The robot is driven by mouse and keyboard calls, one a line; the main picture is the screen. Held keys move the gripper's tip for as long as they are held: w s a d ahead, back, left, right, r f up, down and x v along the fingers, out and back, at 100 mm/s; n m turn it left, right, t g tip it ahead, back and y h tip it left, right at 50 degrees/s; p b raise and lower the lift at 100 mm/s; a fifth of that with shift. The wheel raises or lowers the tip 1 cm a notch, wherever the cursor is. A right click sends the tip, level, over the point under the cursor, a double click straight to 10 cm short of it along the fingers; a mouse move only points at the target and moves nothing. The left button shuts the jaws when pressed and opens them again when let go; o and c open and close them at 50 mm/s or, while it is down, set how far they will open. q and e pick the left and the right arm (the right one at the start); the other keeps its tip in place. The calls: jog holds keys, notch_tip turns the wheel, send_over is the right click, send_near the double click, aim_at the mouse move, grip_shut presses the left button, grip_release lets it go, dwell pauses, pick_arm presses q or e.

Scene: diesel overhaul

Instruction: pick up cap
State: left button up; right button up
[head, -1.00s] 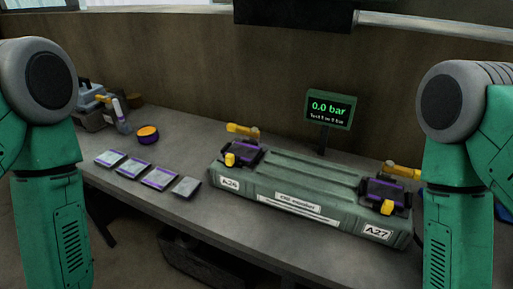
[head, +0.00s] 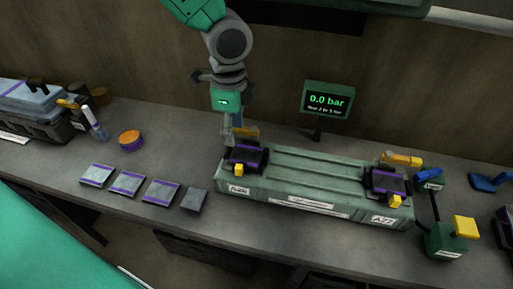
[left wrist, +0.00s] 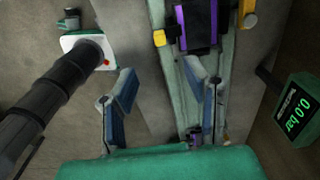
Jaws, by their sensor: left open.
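No part is clearly marked as the cap, and I cannot tell which thing it is. A low round purple piece with an orange top (head: 131,140) stands on the bench to the left. The long grey-green block (head: 310,176) carries dark and purple clamps with yellow ends at both ends. My right gripper is out of view.
A display reading 0.0 bar (head: 327,100) stands behind the block. Several flat packets (head: 128,184) lie along the front edge. A green hand pump (head: 446,240) stands at the right. A grey case (head: 28,100) is at the far left. Bench around the orange-topped piece is clear.

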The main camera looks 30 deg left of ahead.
pick_arm(q)
send_over(238, 166)
jog(key=f, duration=0.4)
jog(key=d+f, duration=0.1)
jog(key=f, duration=0.1)
jog(key=shift+f, duration=0.25)
jog(key=a+f, duration=0.1)
jog(key=f, duration=0.2)
jog(key=shift+s+a+f, duration=0.1)
jog(key=shift+a, duration=0.3)
jog(key=f, duration=0.3)
jog(key=shift+w+d+f, duration=0.2)
jog(key=shift+d, duration=0.05)
jog(key=shift+d+f, duration=0.1)
jog(key=shift+d, duration=0.55)
jog(key=c, duration=0.5)
jog(key=shift+a, duration=0.1)
grip_shut()
jog(key=shift+s+a, duration=0.1)
jog(key=shift+a, duration=0.25)
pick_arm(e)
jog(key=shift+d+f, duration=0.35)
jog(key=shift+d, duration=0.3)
